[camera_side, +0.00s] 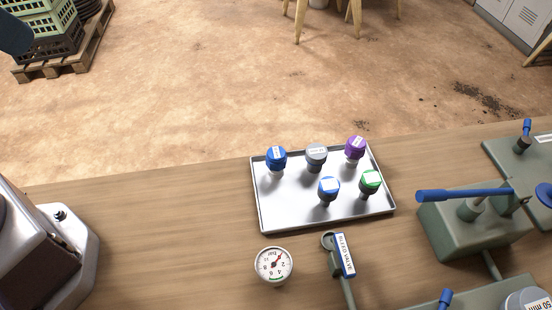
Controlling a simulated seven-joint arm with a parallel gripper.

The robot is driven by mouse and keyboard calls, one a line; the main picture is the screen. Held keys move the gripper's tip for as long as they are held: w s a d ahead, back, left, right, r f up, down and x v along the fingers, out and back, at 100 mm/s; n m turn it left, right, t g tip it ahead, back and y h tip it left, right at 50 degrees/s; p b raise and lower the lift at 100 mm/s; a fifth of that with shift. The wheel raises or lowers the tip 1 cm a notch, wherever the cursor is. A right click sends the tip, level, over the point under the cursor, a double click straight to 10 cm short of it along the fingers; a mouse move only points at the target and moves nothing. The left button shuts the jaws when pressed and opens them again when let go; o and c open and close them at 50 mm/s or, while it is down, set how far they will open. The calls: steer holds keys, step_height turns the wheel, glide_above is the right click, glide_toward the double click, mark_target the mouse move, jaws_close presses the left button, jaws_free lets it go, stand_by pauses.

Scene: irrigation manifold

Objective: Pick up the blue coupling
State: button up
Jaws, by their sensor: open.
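A metal tray (290,212) on the wooden bench holds several small couplings with coloured caps and white labels. Two caps look blue: one coupling (276,158) stands at the tray's back left, the other (328,188) at the front middle. A grey coupling (316,155) stands at the back middle, a purple one (355,148) at the back right and a green one (370,182) at the front right. All stand upright, apart from each other. My gripper is not in view, and nothing holds the couplings.
A pressure gauge (273,265) and a valve labelled bleed valve (342,256) stand in front of the tray. Green manifold blocks (462,245) with a long blue lever (460,195) fill the right.

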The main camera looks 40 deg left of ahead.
steer(key=w+d+f+m+g, duration=0.2)
steer(key=w+d+f+g, duration=0.1)
steer(key=w+d+f, duration=0.1)
steer(key=n+g, duration=0.3)
steer(key=n, duration=1.7)
glide_toward(277, 152)
steer(key=shift+s+a+f, duration=0.2)
steer(key=shift+s+a, duration=0.1)
step_height(277, 152, down, 7)
steer(key=f, duration=0.5)
steer(key=shift+d+f, duration=0.1)
steer(key=shift+d, duration=0.2)
steer(key=shift+w, duration=0.1)
steer(key=c, duration=1.1)
